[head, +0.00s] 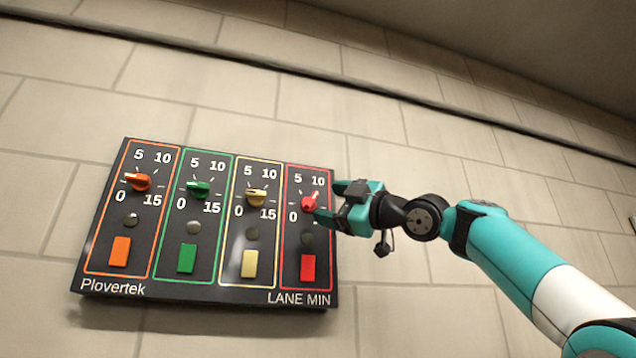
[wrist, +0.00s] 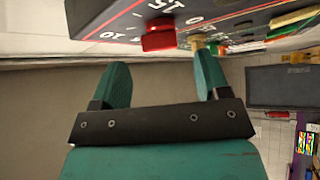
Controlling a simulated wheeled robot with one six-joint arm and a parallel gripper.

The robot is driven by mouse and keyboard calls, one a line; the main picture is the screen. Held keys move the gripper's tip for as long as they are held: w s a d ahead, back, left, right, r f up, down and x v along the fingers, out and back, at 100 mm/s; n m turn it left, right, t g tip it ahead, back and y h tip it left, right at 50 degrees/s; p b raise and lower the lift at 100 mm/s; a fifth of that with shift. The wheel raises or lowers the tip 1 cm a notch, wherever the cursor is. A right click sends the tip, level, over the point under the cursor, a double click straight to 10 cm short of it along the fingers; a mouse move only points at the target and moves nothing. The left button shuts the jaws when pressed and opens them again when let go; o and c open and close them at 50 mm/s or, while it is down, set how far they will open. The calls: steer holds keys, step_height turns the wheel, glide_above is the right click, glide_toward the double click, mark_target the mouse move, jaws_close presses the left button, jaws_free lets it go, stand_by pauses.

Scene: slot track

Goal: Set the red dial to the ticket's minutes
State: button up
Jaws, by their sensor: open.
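The red dial (head: 310,203) is on the rightmost, red-framed column of the dark wall panel (head: 210,292). Its pointer seems to lean up and right, toward the 10 mark. My gripper (head: 328,204) is open at the panel's right edge, with its fingers toward the red dial. In the wrist view the red dial (wrist: 159,37) lies ahead of my fingertips (wrist: 159,60), between them sideways, and nothing is held. Whether a finger touches it I cannot tell. I cannot make out a ticket in either view.
Orange (head: 138,182), green (head: 198,188) and yellow (head: 257,196) dials are to the left; the yellow one (wrist: 198,42) is near my right finger in the wrist view. A red button (head: 308,268) is below the red dial. A dark board (wrist: 283,87) shows at right.

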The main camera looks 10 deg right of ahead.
mark_target(311, 200)
steer(key=p+x, duration=0.1)
steer(key=x, duration=0.1)
steer(key=shift+w+a+r, duration=0.1)
steer(key=shift+a+r, duration=0.1)
steer(key=shift+r, duration=0.1)
steer(key=shift+w+a+p, duration=0.4)
steer(key=shift+a+p, duration=0.05)
steer(key=shift+p, duration=0.1)
steer(key=shift+c, duration=0.2)
steer(key=c, duration=0.9)
